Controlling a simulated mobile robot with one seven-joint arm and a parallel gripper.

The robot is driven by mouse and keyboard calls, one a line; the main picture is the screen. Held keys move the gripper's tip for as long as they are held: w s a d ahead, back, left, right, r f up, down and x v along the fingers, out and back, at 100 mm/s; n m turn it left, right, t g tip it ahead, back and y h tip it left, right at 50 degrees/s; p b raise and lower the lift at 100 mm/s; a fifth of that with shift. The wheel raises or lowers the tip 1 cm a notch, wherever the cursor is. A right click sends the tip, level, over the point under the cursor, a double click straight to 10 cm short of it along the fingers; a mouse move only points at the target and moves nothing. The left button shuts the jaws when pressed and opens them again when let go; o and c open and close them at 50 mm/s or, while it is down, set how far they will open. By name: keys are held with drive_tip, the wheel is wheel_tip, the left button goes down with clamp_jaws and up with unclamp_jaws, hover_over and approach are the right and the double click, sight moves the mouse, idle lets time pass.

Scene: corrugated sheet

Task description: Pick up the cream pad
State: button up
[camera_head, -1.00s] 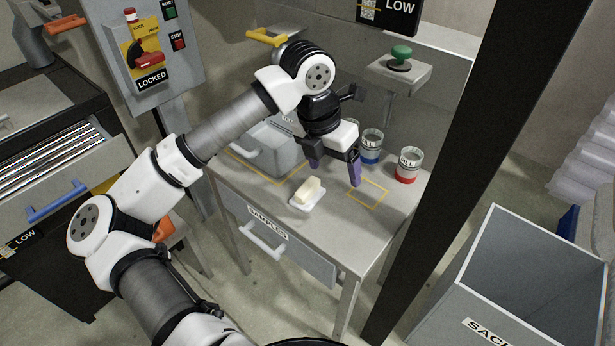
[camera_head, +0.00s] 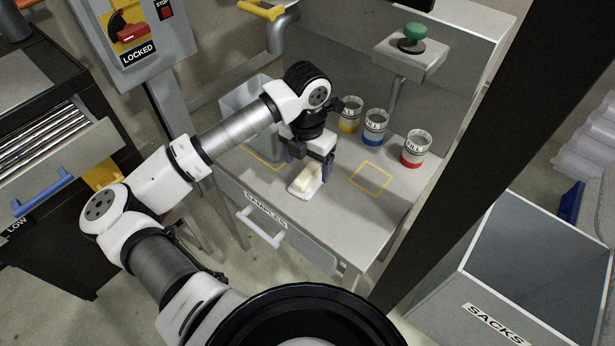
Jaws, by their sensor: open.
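The cream pad (camera_head: 306,179) is a small pale block on a white base. It lies on the grey table (camera_head: 348,213) above the drawer labelled SAMPLES. My gripper (camera_head: 307,165) is open and low over the table, right at the pad. One purple finger shows at the pad's right side and the other is partly seen at its upper left. The gripper body hides the far end of the pad. I cannot tell whether the fingers touch it.
Jars with yellow (camera_head: 349,115), blue (camera_head: 375,128) and red (camera_head: 415,149) bands stand at the table's back right. A grey bin (camera_head: 240,104) is behind my arm. A yellow outlined square (camera_head: 371,178) is empty. A dark post (camera_head: 452,150) rises at the right.

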sight(307, 172)
drive_tip(key=shift+w+d+f+p, duration=0.1)
drive_tip(key=shift+f+p, duration=0.4)
drive_tip(key=shift+f, duration=0.85)
drive_tip(key=shift+w+f+p, duration=0.1)
drive_tip(key=shift+f+p, duration=0.35)
drive_tip(key=shift+f, duration=0.85)
drive_tip(key=c, duration=1.1)
drive_tip(key=shift+r, duration=0.1)
wheel_tip(307, 172, up, 20)
drive_tip(key=b, duration=0.3)
